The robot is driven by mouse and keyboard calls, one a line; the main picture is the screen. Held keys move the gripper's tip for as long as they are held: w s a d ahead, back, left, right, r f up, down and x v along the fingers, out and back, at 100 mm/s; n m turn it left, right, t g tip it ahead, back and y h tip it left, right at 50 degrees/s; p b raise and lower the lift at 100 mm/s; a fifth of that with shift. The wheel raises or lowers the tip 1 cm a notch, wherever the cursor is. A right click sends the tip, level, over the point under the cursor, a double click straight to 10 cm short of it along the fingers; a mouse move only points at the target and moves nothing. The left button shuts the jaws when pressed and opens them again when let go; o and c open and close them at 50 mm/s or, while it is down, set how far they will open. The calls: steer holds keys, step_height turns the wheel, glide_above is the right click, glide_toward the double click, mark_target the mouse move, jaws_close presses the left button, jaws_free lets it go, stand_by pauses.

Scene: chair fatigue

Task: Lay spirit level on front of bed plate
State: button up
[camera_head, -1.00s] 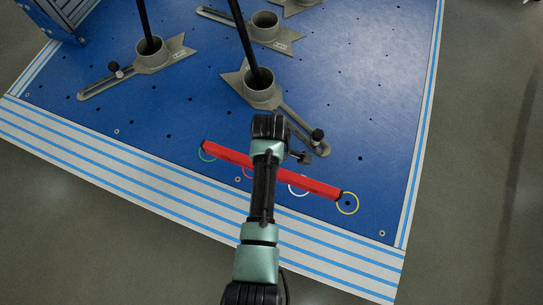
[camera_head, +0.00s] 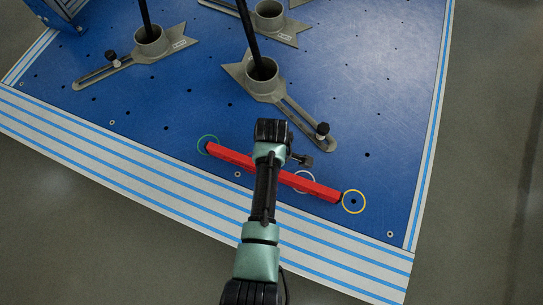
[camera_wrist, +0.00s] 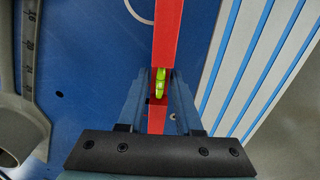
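The spirit level (camera_head: 315,187) is a long red bar with a green vial (camera_wrist: 159,84). It lies along the near edge of the blue bed plate (camera_head: 190,117), between the green and yellow rings. I cannot tell whether it touches the plate or hovers just above it. In the wrist view, the fingers of my gripper (camera_wrist: 160,76) stand on both sides of the bar near the vial and appear closed on it. In the head view, my arm hides the fingers and the middle of the bar.
Grey clamp bases with slotted arms (camera_head: 262,72) and black posts stand behind the level; one slotted arm with a knob (camera_head: 322,130) is close by. A green ring (camera_head: 208,144), a white ring (camera_head: 304,181) and a yellow ring (camera_head: 354,201) mark the plate. Striped edging (camera_head: 150,170) borders the front.

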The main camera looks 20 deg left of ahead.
steer(key=shift+o, duration=1.4)
step_height(320, 180, up, 12)
steer(key=p, duration=0.8)
steer(key=shift+r, duration=0.15)
